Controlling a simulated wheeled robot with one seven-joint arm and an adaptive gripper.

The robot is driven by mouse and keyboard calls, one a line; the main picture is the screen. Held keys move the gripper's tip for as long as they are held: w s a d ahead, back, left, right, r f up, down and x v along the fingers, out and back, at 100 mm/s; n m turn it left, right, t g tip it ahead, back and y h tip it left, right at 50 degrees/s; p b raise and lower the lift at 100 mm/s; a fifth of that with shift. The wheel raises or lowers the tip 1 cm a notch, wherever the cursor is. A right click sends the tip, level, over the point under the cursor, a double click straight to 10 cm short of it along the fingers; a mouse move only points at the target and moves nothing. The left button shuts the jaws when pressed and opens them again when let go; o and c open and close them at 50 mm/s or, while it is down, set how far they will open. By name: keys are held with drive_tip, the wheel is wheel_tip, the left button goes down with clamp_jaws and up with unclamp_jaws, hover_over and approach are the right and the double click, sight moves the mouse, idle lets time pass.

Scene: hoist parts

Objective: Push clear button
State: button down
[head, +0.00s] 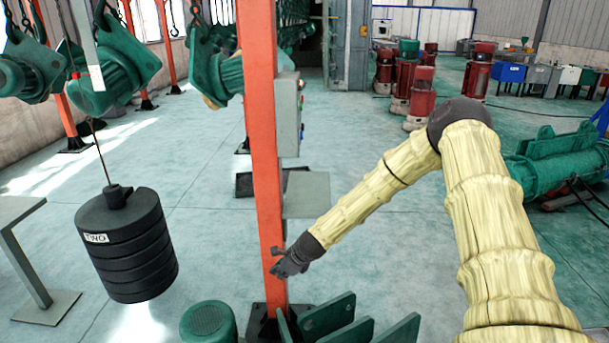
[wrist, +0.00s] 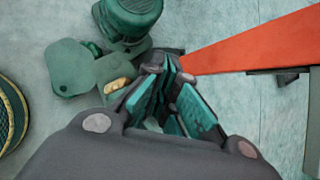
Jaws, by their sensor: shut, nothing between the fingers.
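A grey control box (head: 288,115) is mounted on the orange post (head: 262,140) in the head view. It is turned mostly side-on, with small coloured spots along its right edge. I cannot tell which of them is the clear button. My gripper (head: 281,268) is shut and empty, well below the box, overlapping the lower part of the post in the picture. In the wrist view my gripper (wrist: 170,70) points down at green metal parts near the base of the orange post (wrist: 255,45). The control box does not show there.
A black stacked weight (head: 127,250) hangs at the left. Green plates (head: 345,318) and a green cylinder (head: 208,322) stand below my gripper. A grey panel (head: 307,195) lies behind the post. Open floor spreads left and behind.

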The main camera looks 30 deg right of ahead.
sight(301, 135)
drive_tip(key=w+d+r+m+t+p, duration=0.1)
drive_tip(key=w+d+r+m, duration=0.3)
drive_tip(key=r, duration=0.3)
drive_tip(key=w+d+r+m+t+p, duration=0.1)
drive_tip(key=w+d+r+m+t, duration=0.1)
drive_tip(key=w+d+r, duration=0.4)
drive_tip(key=w+d+r+m+t+p, duration=0.1)
drive_tip(key=d+r+m, duration=0.4)
drive_tip(key=d+r, duration=0.6)
drive_tip(key=w+d+r+m+t+p, duration=0.1)
drive_tip(key=d+r+m+t, duration=0.3)
drive_tip(key=d+r, duration=0.7)
wheel_tip(301, 135, up, 3)
drive_tip(key=w+m, duration=0.1)
drive_tip(key=m, duration=0.1)
drive_tip(key=shift+w+m+t+y, duration=0.25)
drive_tip(key=shift+m+t+y, duration=0.05)
drive_tip(key=w+a+b, duration=0.4)
drive_tip(key=a+b, duration=0.1)
drive_tip(key=a, duration=0.2)
drive_tip(key=shift+w+a, duration=0.25)
drive_tip(key=shift+w, duration=0.05)
